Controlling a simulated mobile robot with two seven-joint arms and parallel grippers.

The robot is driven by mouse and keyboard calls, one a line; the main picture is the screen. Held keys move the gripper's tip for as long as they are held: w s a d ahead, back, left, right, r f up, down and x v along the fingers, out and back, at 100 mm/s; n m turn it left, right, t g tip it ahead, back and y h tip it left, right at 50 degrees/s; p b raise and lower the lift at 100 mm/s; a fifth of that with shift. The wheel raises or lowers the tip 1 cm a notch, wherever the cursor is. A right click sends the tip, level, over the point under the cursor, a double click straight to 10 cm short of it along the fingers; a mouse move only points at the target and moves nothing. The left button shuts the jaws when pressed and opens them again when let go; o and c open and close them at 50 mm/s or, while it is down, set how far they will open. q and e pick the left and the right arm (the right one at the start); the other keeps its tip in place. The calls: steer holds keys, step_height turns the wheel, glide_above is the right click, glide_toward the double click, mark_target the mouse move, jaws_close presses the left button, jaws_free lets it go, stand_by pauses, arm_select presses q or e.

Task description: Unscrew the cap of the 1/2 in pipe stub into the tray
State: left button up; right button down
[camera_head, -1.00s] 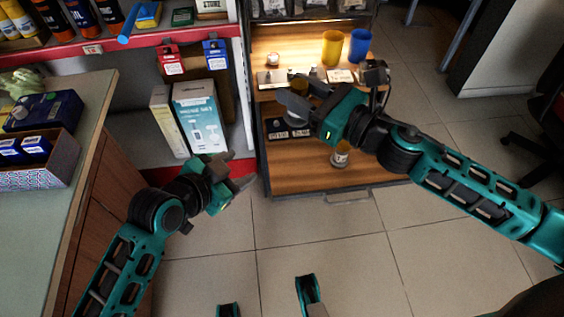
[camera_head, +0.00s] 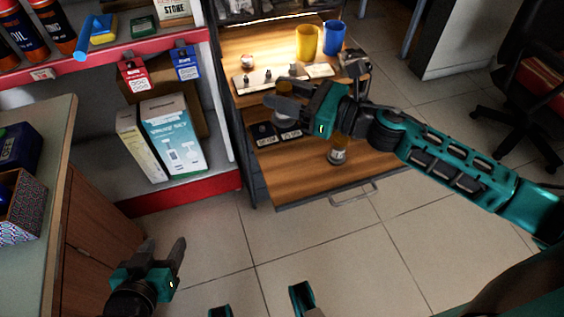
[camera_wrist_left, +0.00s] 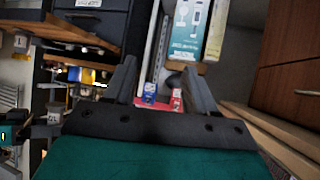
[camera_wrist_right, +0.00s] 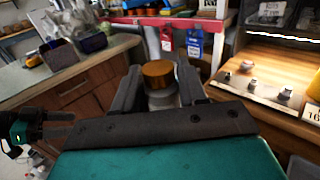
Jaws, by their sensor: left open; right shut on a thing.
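My right gripper (camera_head: 279,97) is shut on a piece with a brass-coloured cylindrical top (camera_wrist_right: 158,73) and a grey lower part (camera_wrist_right: 161,99). It holds the piece over the wooden worktop (camera_head: 318,112). The piece's lower end is hidden in the right wrist view. My left gripper (camera_head: 164,247) is open and empty, low in front of the shelves. Which piece is the 1/2 in stub, and which thing is the tray, I cannot tell.
A yellow cup (camera_head: 306,41) and a blue cup (camera_head: 334,37) stand at the worktop's back. A pale strip (camera_head: 262,80) carries small fittings. Dark labelled plates (camera_head: 264,138) lie at the left. Shelves with boxes (camera_head: 172,137) stand left. The floor in front is clear.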

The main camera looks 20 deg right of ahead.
step_height(320, 180, down, 18)
steer(key=b, duration=0.6)
steer(key=shift+r, duration=0.2)
steer(key=shift+f, duration=0.2)
steer(key=shift+r, duration=0.1)
steer(key=shift+f+b, duration=0.25)
steer(key=shift+b, duration=0.1)
steer(key=c, duration=0.6)
jaws_free()
